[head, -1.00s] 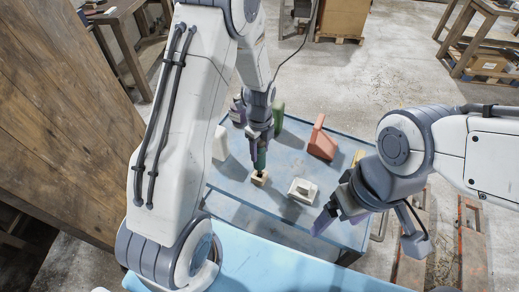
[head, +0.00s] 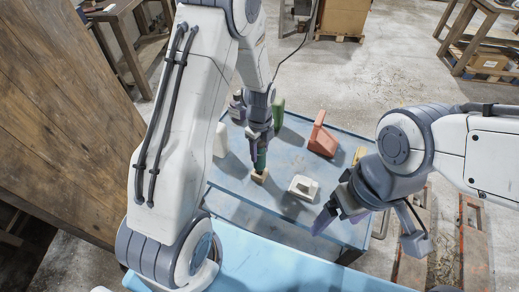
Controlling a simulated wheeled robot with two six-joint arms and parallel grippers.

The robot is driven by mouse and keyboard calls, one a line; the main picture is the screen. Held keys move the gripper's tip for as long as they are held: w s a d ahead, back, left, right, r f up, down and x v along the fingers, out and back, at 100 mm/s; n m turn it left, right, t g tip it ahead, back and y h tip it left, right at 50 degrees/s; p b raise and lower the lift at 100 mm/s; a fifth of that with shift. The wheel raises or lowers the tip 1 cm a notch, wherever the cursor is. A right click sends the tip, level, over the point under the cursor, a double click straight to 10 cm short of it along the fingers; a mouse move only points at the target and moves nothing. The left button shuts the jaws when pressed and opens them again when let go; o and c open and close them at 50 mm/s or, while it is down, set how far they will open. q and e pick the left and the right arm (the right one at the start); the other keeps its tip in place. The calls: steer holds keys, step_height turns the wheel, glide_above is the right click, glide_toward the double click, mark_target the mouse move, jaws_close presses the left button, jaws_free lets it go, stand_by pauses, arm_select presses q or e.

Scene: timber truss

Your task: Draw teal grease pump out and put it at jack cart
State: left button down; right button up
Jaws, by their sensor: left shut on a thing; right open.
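The teal grease pump (head: 261,161) stands about upright at a small wooden block (head: 259,177) on a blue-topped low table (head: 232,184). My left gripper (head: 260,148) comes down from above and is shut on the pump. The pump's upper part is hidden by the gripper, and I cannot tell whether its lower end is inside the block or just above it. My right gripper (head: 335,219) is open and empty over the table's front right edge. I cannot tell which thing is the jack cart.
On the table are a red-orange container (head: 322,138), a white object (head: 303,188), a white bottle (head: 220,140), a green bottle (head: 278,112) and a yellow item (head: 359,155). A light blue surface (head: 270,265) lies in front. Pallets (head: 472,240) lie on the floor at right.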

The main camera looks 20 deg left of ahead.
arm_select(q)
steer(key=shift+f+b, duration=0.6)
steer(key=shift+f, duration=0.35)
steer(key=shift+c, duration=1.2)
jaws_free()
steer(key=shift+r, duration=0.1)
